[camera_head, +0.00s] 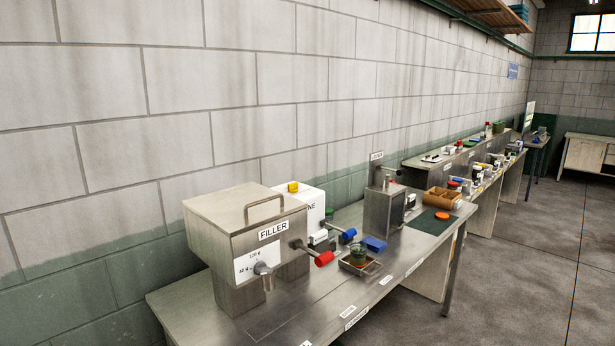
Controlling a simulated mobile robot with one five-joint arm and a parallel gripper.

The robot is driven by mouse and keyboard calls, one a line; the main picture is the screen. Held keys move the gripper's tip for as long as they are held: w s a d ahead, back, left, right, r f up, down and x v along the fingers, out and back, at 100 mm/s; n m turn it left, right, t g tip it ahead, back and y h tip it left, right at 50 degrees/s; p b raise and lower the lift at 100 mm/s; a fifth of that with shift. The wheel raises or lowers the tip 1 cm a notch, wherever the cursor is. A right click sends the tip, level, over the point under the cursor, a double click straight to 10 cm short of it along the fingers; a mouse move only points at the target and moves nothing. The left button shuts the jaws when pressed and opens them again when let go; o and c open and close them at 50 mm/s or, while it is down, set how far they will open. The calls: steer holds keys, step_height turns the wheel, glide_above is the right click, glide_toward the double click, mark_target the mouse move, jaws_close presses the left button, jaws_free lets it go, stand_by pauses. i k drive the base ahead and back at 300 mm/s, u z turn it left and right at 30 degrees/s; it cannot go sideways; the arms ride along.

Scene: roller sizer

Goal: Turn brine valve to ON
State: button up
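A white box (313,203) stands on the steel bench behind the filler. Its label is partly hidden and only the ending "NE" reads. A yellow knob (292,187) sits on its top. A blue handle (347,235) on a metal stem sticks out at its front right, above the bench; I cannot read any ON or OFF mark by it. The filler hides the box's left and lower parts. My gripper is not in this view.
The steel filler (240,235) stands at the near left, its red handle (323,258) jutting right. A jar (358,255) stands in a small tray (370,269). A blue block (375,244) lies behind it. A metal machine (383,210) stands farther along. The floor (510,280) at right is clear.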

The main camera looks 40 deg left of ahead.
mark_target(293, 187)
steer(key=u, duration=0.05)
steer(key=i, duration=0.45)
steer(key=u, duration=1.85)
steer(key=i, duration=0.45)
steer(key=z, duration=0.25)
steer(key=k, duration=0.5)
steer(key=u, duration=2.4)
steer(key=k, duration=0.55)
steer(key=z, duration=0.95)
